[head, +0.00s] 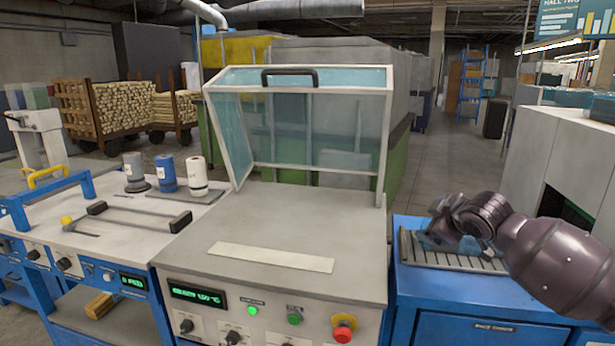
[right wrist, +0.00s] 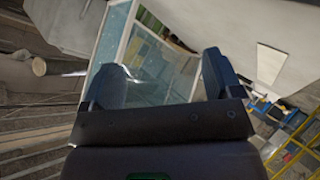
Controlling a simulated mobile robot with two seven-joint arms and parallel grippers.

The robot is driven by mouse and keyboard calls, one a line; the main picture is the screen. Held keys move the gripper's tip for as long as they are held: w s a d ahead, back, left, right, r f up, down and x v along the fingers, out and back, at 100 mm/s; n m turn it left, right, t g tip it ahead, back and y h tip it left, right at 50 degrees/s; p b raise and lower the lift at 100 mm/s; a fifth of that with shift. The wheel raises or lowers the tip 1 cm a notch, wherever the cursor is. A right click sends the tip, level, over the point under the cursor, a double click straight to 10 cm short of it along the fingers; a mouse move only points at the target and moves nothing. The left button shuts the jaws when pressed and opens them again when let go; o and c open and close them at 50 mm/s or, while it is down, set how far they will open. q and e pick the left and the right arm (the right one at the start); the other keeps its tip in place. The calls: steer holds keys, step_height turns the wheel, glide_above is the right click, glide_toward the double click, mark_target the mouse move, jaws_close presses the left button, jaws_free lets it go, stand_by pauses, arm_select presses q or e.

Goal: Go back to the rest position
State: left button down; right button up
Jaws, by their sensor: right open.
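My right gripper (head: 462,240) comes in from the right, above the slatted rack (head: 480,264) on the blue cabinet at the right of the machine. In the right wrist view its two fingers (right wrist: 162,85) stand wide apart, with nothing held between them. A blue patch by the gripper in the head view is too small to tell apart from the fingers. My left gripper is in neither view.
A grey machine (head: 290,215) with a raised clear hood (head: 330,130) stands in the middle. Its top holds a pale strip (head: 271,257). An aisle (head: 440,165) is free behind.

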steer(key=s+a+f+y, duration=0.1)
steer(key=s+a+f, duration=0.1)
steer(key=f, duration=0.1)
steer(key=s+a+f+t+y, duration=0.1)
steer(key=s+a+f, duration=0.2)
steer(key=shift+s+a+m+t+p, duration=0.1)
steer(key=shift+s+m+t+p, duration=0.2)
steer(key=shift+m, duration=0.1)
steer(key=s+d+f+m+h+p, duration=0.1)
steer(key=s+f+m, duration=0.2)
steer(key=s+f, duration=0.5)
steer(key=s+d+f+m+g+h+p, duration=0.1)
steer(key=s+f+m, duration=0.2)
steer(key=s+f, duration=0.5)
steer(key=s+d+f+m+g+h+p, duration=0.1)
steer(key=s+f, duration=0.7)
steer(key=s, duration=1.8)
steer(key=m+h, duration=0.1)
steer(key=m, duration=0.1)
steer(key=shift+d+m, duration=0.3)
steer(key=shift+d, duration=0.05)
